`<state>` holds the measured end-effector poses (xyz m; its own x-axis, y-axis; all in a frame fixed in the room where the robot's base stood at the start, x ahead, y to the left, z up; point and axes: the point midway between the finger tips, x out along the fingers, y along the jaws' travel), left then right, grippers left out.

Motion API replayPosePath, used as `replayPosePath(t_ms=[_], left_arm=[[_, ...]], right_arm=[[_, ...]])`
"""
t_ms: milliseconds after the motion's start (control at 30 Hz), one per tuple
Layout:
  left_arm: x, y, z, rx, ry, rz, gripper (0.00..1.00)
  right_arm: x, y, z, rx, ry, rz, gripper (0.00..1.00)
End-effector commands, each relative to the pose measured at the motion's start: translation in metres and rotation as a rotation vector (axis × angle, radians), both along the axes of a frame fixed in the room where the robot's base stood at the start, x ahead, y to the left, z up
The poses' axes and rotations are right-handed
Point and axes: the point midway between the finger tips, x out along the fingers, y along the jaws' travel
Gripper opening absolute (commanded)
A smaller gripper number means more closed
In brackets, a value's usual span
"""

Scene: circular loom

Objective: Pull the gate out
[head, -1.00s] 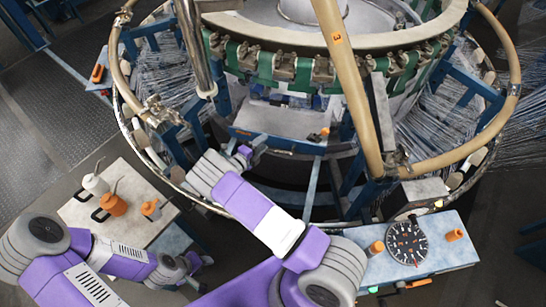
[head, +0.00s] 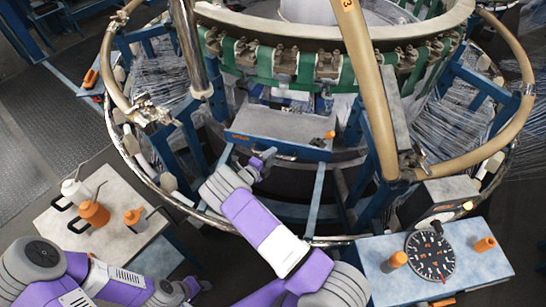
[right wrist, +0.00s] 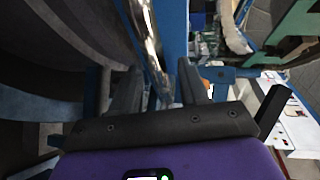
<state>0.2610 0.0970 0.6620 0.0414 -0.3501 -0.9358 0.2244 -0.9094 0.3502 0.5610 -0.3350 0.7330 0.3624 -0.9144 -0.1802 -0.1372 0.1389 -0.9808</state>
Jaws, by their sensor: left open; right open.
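The gate appears to be the blue-fronted panel with a grey top (head: 278,123) at the loom's front, in the middle of the head view. A thin bar handle runs along its blue face. My right gripper (head: 264,160) is at the left part of this face, open; contact cannot be told. In the right wrist view its two dark fingers (right wrist: 160,88) are apart. A shiny metal bar (right wrist: 147,40) shows between and beyond them, with blue framing behind. My left gripper (head: 198,288) is low at the left, away from the gate, small and partly hidden by its arm.
A curved metal rail (head: 195,213) and tan tubes (head: 372,90) ring the loom. A side table (head: 62,235) with orange and white bottles stands at the left. A blue table (head: 385,287) with a dial (head: 430,256) stands at the right.

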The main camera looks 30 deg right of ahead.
Motion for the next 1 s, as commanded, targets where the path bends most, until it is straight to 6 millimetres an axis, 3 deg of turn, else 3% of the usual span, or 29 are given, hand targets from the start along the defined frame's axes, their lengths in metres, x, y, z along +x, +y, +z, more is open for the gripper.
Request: replayPosePath(t_ms=[167, 433, 733, 1000], left_arm=[[0.0, 0.0, -0.0033, 0.0, 0.0, 0.0, 0.43], [-0.0001, 0.0, -0.0032, 0.0, 0.0, 0.0, 0.43], [-0.0001, 0.0, -0.0032, 0.0, 0.0, 0.0, 0.43], [-0.0001, 0.0, -0.0032, 0.0, 0.0, 0.0, 0.43]], right_arm=[[0.0054, -0.0135, -0.0028, 0.0, -0.001, 0.0, 0.44], [0.0061, -0.0147, -0.0025, -0.001, -0.001, 0.001, 0.44], [0.0059, -0.0145, -0.0026, -0.001, -0.001, 0.001, 0.0], [0.0057, -0.0144, -0.0024, -0.001, -0.001, 0.001, 0.0]])
